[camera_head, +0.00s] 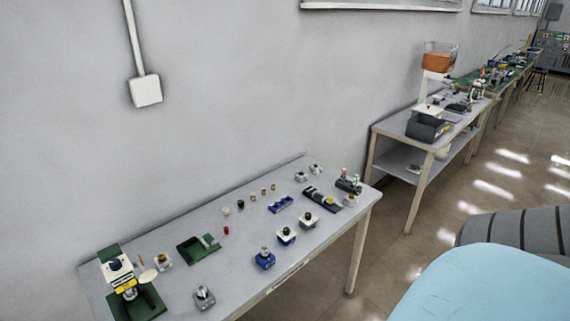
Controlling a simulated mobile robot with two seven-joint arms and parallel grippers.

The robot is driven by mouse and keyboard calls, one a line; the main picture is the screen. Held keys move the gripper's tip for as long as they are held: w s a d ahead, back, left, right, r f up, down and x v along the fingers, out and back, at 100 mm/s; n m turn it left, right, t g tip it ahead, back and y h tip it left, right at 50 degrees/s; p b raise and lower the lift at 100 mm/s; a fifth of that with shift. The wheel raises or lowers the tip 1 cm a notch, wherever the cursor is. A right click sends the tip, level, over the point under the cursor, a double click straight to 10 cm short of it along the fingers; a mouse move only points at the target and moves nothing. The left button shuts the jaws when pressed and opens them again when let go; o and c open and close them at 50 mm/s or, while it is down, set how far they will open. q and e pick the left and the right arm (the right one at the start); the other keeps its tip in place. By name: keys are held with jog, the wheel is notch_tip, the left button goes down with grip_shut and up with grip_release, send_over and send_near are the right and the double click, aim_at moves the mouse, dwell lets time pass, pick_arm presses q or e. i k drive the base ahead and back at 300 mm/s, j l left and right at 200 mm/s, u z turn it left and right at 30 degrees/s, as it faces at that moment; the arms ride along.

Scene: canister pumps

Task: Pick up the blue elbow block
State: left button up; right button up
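Several small parts stand on a grey workbench (225,274). A blue block (264,260) with a grey top part sits near the bench's front edge. A low, long blue piece (281,204) lies farther back. At this size I cannot tell which of these is the elbow block. Neither of my grippers is in view.
A green and white device (121,273) stands at the bench's left end, near a green tray (198,248). A light blue rounded surface (490,285) fills the lower right corner. A second bench (398,128) stands farther back. Open floor lies between.

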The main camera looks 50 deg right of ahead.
aim_at(265, 262)
jog(key=z, duration=1.35)
